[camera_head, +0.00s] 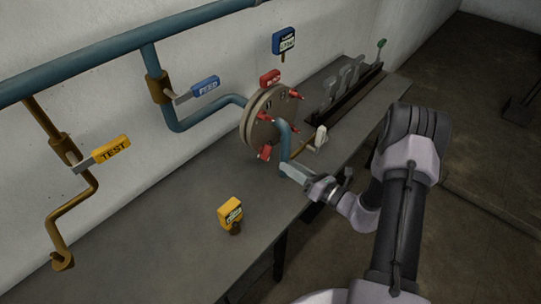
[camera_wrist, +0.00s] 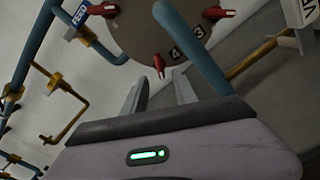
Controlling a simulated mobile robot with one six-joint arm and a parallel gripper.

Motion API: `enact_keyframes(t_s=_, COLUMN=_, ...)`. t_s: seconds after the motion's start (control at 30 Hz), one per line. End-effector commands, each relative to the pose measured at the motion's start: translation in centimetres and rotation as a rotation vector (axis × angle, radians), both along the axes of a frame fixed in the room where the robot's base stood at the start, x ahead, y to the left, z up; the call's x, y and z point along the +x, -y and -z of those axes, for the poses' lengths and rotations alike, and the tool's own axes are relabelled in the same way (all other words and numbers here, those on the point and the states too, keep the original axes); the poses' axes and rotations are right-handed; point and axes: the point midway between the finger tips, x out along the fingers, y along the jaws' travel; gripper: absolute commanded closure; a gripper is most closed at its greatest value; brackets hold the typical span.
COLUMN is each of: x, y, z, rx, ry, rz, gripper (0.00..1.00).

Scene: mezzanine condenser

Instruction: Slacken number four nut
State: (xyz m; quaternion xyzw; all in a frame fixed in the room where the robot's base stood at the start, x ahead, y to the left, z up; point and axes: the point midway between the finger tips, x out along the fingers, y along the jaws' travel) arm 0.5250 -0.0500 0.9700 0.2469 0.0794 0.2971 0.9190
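A round grey flange (camera_head: 255,128) faces me above the bench, with several red winged nuts around its rim. In the wrist view, the numbers 4 and 3 show on the flange face (camera_wrist: 145,35). The red nut closest to the 4 (camera_wrist: 158,66) hangs just beyond my fingertips, seen in the gap between them. A red nut also shows low on the flange (camera_head: 264,153) in the head view. My gripper (camera_head: 292,172) is in front of and below the flange. In the wrist view its two fingers (camera_wrist: 160,92) stand apart, with nothing between them.
A blue pipe (camera_wrist: 194,45) runs from the flange close to my right finger. FEED (camera_head: 206,86) and TEST (camera_head: 110,149) handles are at left. A yellow tagged item (camera_head: 231,214) stands on the bench (camera_head: 165,235). A dark rack (camera_head: 345,98) is behind right.

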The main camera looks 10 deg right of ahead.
Motion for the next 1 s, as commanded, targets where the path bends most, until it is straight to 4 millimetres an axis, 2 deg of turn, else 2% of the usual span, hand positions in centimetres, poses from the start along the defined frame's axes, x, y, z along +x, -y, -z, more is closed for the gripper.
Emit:
enact_keyframes(t_s=0.1, x=2.7, y=-2.2, z=0.1, rx=-0.003, ry=0.003, rz=-0.007, gripper=0.66)
enact_keyframes(t_s=0.3, x=5.8, y=-4.3, z=0.1, rx=-0.003, ry=0.002, rz=-0.004, gripper=0.66)
enact_keyframes(t_s=0.47, x=6.8, y=-5.0, z=0.0, rx=-0.001, ry=0.000, rz=-0.003, gripper=0.66)
enact_keyframes(t_s=0.7, x=6.9, y=-5.1, z=-0.1, rx=-0.001, ry=0.000, rz=-0.003, gripper=0.66)
enact_keyframes(t_s=0.9, x=6.9, y=-5.1, z=0.0, rx=-0.001, ry=0.000, rz=-0.003, gripper=1.00)
enact_keyframes(t_s=1.0, x=6.9, y=-5.1, z=0.0, rx=-0.001, ry=0.000, rz=-0.003, gripper=1.00)
